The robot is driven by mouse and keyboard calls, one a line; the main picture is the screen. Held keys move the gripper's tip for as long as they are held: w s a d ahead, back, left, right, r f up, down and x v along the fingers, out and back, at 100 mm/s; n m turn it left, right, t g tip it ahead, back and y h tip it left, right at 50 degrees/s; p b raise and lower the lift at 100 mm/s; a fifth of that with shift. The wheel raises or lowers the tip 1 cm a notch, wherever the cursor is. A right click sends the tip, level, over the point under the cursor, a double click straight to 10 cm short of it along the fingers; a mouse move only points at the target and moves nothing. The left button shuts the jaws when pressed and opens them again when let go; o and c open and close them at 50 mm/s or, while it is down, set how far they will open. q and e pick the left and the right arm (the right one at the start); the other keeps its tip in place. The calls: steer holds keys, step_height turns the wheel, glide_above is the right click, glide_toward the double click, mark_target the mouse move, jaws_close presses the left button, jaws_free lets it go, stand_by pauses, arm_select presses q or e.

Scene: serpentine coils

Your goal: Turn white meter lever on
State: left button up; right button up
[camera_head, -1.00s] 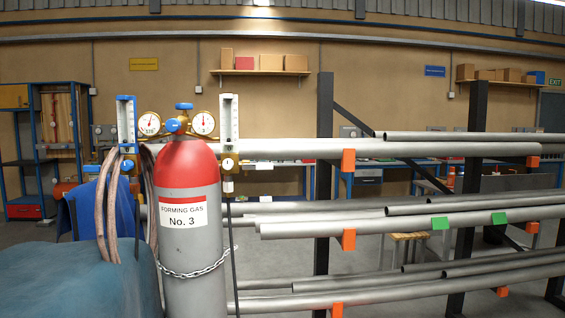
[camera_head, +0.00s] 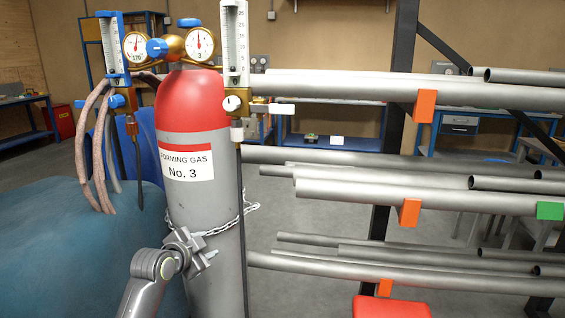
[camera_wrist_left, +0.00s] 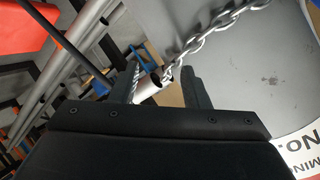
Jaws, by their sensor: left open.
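The white meter (camera_head: 235,45) is a tall white flow tube on the right of the regulator, above a small round valve body. Its white lever (camera_head: 281,109) sticks out level to the right, beside the front of a grey pipe. A blue meter (camera_head: 113,45) with a blue lever (camera_head: 92,103) stands on the left of the regulator. My left gripper (camera_head: 203,250) is in front of the grey gas cylinder (camera_head: 205,225), well below the white lever. In the left wrist view its two fingers (camera_wrist_left: 158,85) are apart and empty, with the chain beyond them. My right gripper is not seen.
A chain (camera_head: 228,226) circles the cylinder. A dark hose (camera_head: 241,200) hangs from the white meter. A pipe rack with orange stops (camera_head: 410,211) fills the right. A teal covered mass (camera_head: 70,250) is at the left, and a red surface (camera_head: 390,306) at the bottom.

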arm_select(q)
steer(key=s+d+r+m+t+h, duration=0.1)
steer(key=s+d+r+m+h, duration=0.15)
steer(key=r, duration=0.75)
steer(key=s+d+r+m+t+h, duration=0.1)
steer(key=d+r+m, duration=0.2)
steer(key=r, duration=0.7)
steer(key=m+h, duration=0.3)
steer(key=m, duration=0.4)
glide_toward(281, 110)
steer(key=p+x, duration=0.4)
steer(key=x, duration=0.5)
steer(key=shift+d+r, duration=0.1)
steer(key=shift+p+x, duration=0.3)
steer(key=shift+x, duration=0.55)
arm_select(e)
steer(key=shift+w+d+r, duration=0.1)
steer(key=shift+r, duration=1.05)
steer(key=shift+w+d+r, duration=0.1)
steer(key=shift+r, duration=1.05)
arm_select(q)
steer(key=shift+c, duration=0.4)
jaws_close()
